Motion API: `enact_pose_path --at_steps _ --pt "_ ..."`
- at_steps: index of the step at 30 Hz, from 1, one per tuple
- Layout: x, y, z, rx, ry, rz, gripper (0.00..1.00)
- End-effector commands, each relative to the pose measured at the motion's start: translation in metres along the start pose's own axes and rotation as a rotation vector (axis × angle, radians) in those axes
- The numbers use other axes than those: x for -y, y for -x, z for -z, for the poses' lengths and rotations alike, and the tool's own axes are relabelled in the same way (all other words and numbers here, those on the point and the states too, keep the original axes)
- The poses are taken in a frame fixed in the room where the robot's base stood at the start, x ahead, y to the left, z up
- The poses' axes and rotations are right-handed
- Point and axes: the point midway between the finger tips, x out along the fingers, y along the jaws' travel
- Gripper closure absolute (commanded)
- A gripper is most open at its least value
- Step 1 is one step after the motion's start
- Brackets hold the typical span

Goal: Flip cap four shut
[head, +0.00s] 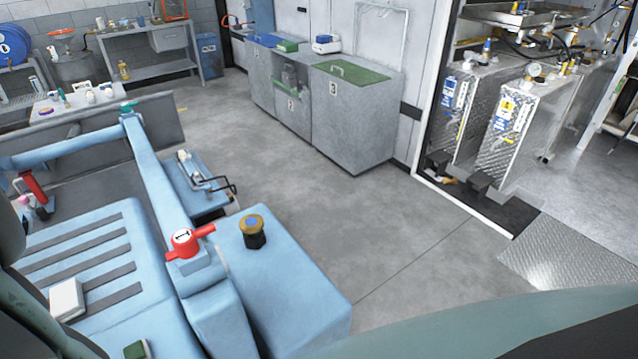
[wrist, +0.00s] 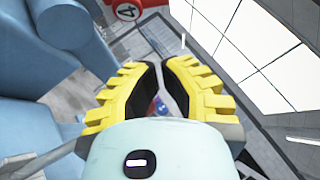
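A red round piece marked with a 4 (wrist: 128,9) shows at the top edge of the wrist view, partly cut off. Whether it is the cap itself or a label, and whether a cap stands open there, I cannot tell. My gripper (wrist: 162,65), with yellow fingers and black pads, is in the lower middle of the wrist view, below and right of the red piece and apart from it. A narrow gap shows between the pads, with nothing clearly held. A small blue and red thing shows through the gap. I cannot make out my gripper in the head view.
In the head view, a blue machine (head: 290,290) carries a red-handled part marked 1 (head: 184,242) and a black and yellow knob (head: 254,231). Grey numbered cabinets (head: 350,130) stand behind. The grey floor between (head: 300,190) is clear. Metal tanks (head: 510,130) stand at right.

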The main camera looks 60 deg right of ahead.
Motion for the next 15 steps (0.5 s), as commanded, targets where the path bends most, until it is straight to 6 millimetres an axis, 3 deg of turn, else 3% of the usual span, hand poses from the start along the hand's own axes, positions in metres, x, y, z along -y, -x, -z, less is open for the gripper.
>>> enact_pose_path --at_steps 9,15 --pt "0.004 -0.05 -0.005 -0.002 -0.002 -0.001 1.0" --pt "0.002 -0.065 -0.022 -0.003 0.0 -0.005 1.0"
